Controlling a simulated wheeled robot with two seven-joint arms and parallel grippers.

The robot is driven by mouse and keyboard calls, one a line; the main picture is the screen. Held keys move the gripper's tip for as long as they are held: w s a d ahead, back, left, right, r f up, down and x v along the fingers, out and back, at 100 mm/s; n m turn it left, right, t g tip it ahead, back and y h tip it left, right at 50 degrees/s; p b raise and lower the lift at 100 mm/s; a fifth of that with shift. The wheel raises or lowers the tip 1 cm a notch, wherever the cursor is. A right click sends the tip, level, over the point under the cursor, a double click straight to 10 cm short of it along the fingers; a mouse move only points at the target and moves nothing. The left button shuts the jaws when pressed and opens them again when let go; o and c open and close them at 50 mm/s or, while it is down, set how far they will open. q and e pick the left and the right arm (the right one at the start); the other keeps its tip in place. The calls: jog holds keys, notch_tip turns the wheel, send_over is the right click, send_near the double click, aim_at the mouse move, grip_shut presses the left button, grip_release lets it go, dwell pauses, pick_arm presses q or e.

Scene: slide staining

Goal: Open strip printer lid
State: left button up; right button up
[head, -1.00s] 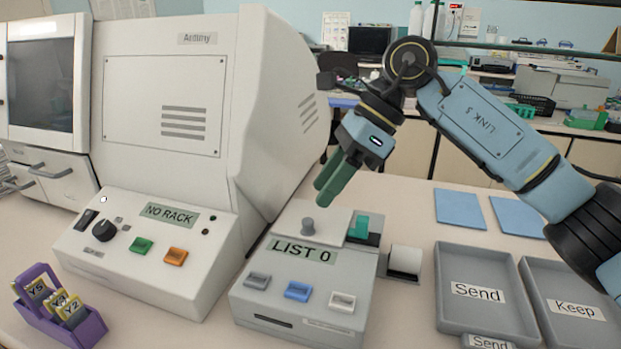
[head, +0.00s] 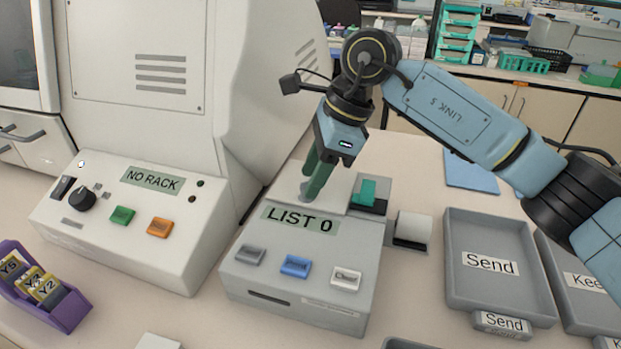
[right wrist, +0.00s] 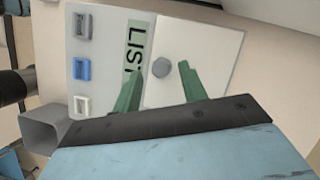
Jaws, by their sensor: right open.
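The strip printer (head: 295,287) is a grey box with a "LIST 0" display and grey, blue and white buttons on its front. Its pale lid (head: 335,190) lies flat on top, shut, with a round grey knob (right wrist: 160,68) on it. My right gripper (head: 312,190) points down over the lid at the knob. In the right wrist view its green fingers (right wrist: 160,85) are open, one on each side of the knob. I cannot tell whether they touch it. In the head view the fingers partly hide the knob. My left gripper is not in view.
A large white machine with a "NO RACK" panel (head: 130,215) stands close on the printer's left. A paper roll (head: 414,228) sits at its right, near the Send tray (head: 497,290). A purple rack (head: 65,312) of yellow-labelled slides stands at front left.

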jog(key=shift+x, duration=0.85)
jog(key=shift+c, duration=0.4)
jog(key=shift+w, duration=0.1)
grip_shut()
